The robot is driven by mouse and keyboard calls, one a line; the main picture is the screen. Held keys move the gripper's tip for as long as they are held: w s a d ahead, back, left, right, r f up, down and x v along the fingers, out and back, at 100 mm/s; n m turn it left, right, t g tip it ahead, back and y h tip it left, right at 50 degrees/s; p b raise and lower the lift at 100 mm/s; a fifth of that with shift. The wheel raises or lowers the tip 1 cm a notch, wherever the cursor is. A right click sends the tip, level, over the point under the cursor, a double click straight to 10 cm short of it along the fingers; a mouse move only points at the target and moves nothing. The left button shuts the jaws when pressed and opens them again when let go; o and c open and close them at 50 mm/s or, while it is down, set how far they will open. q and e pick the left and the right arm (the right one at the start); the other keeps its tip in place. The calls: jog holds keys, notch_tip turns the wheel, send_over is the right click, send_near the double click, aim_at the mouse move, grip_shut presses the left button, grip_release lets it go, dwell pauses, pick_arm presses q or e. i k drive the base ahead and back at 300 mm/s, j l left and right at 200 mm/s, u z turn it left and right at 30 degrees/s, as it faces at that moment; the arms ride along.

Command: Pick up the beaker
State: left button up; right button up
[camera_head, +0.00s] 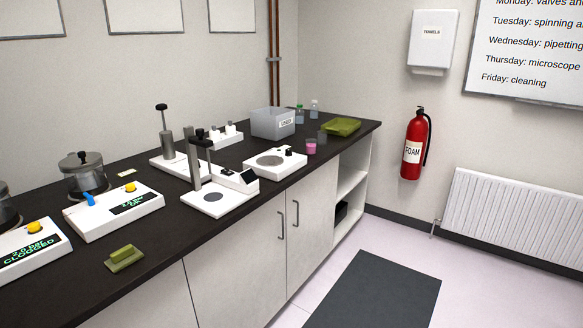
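A small beaker with pink contents (311,148) stands upright on the black counter (345,150), near its front edge towards the far right end. A second small cup-like vessel, grey and seemingly empty (322,136), stands just behind and right of it. It may be a beaker too; it is too small to tell. Neither of my grippers is in view, and nothing touches the beaker.
A white hotplate-like device (274,163) stands left of the beaker. A grey bin (272,122), small bottles (314,108) and a green tray (341,126) lie behind. White cabinets (240,260) front the counter. A dark mat (375,290) lies on open floor.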

aim_at(311, 143)
jog(key=i+l, duration=0.25)
jog(key=i, duration=0.15)
jog(key=i+l, duration=0.2)
jog(key=i, duration=0.15)
jog(key=i+l, duration=0.25)
jog(key=i, duration=0.15)
